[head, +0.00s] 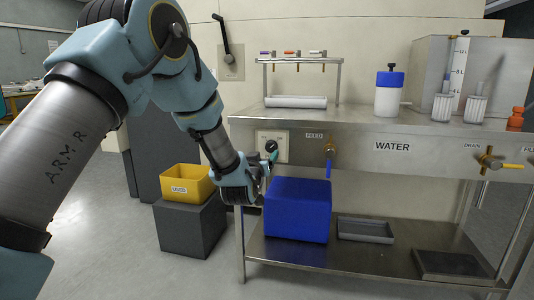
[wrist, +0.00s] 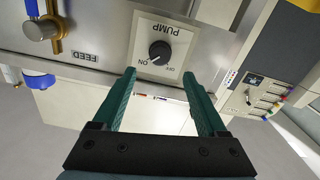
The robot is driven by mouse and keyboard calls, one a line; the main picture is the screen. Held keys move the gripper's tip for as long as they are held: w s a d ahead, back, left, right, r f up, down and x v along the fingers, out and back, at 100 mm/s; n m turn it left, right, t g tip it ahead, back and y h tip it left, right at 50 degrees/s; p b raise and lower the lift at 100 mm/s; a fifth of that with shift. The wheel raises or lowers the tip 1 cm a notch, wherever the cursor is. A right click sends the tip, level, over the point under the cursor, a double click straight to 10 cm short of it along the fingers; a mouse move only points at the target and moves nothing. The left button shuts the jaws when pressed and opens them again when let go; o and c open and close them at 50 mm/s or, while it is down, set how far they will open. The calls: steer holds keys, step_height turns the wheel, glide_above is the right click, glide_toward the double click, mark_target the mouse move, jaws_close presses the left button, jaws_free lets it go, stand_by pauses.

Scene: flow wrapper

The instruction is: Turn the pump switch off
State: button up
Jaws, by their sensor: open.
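The pump switch is a round black knob (wrist: 160,51) on a pale square plate marked PUMP, with OFF and ON lettering beside the knob. The plate (wrist: 190,35) appears upside down in the wrist view. In the head view the switch plate (head: 281,149) is on the left end of the steel bench front. My gripper (head: 266,167) is just in front of and below it, partly covering it. In the wrist view my gripper's green fingers (wrist: 159,75) are open and empty, apart from the knob.
The FEED valve with a blue handle (head: 328,164) is right of the plate. A blue box (head: 298,210) and a grey tray (head: 365,230) sit on the lower shelf. A yellow bin (head: 187,184) stands on a dark block at left. A lever (head: 224,38) is on the wall.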

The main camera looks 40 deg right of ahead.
mark_target(270, 148)
steer(key=x, duration=0.7)
steer(key=shift+w+d+b, duration=0.1)
steer(key=shift+d+b, duration=0.1)
steer(key=shift+b, duration=0.1)
jaws_close()
